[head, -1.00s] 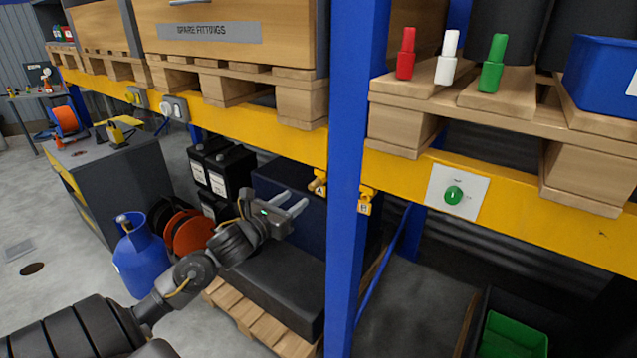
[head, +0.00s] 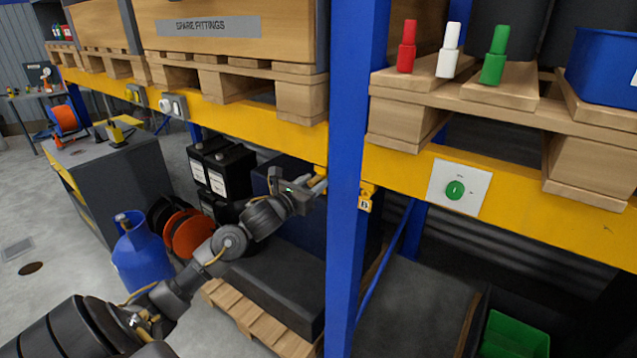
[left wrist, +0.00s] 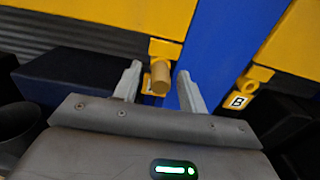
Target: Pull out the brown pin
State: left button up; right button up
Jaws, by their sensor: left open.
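A short brown, ochre-toned pin (left wrist: 160,78) sticks out of a yellow bracket (left wrist: 165,49) on the rack beam, left of the blue upright, in the left wrist view. My left gripper (left wrist: 159,72) is open, with one finger on each side of the pin; I cannot tell whether either finger touches it. In the head view my left gripper (head: 315,187) is at the beam's lower edge against the upright and largely hides the pin and the bracket's label. My right gripper is not in view.
The blue upright (head: 346,240) stands just right of my left gripper. Beyond it hangs a second yellow bracket labelled B (head: 365,197). A white plate with a green knob (head: 455,190) is further right. A blue gas cylinder (head: 139,255) stands on the floor at left.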

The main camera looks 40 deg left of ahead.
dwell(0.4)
pick_arm(q)
jog(key=shift+b, duration=0.6)
dwell(0.8)
grip_shut()
dwell(0.5)
jog(key=shift+s+f, duration=0.1)
jog(key=shift+s, duration=0.25)
jog(key=shift+s+d+b, duration=0.1)
jog(key=shift+s+b, duration=0.2)
jog(key=shift+s, duration=2.3)
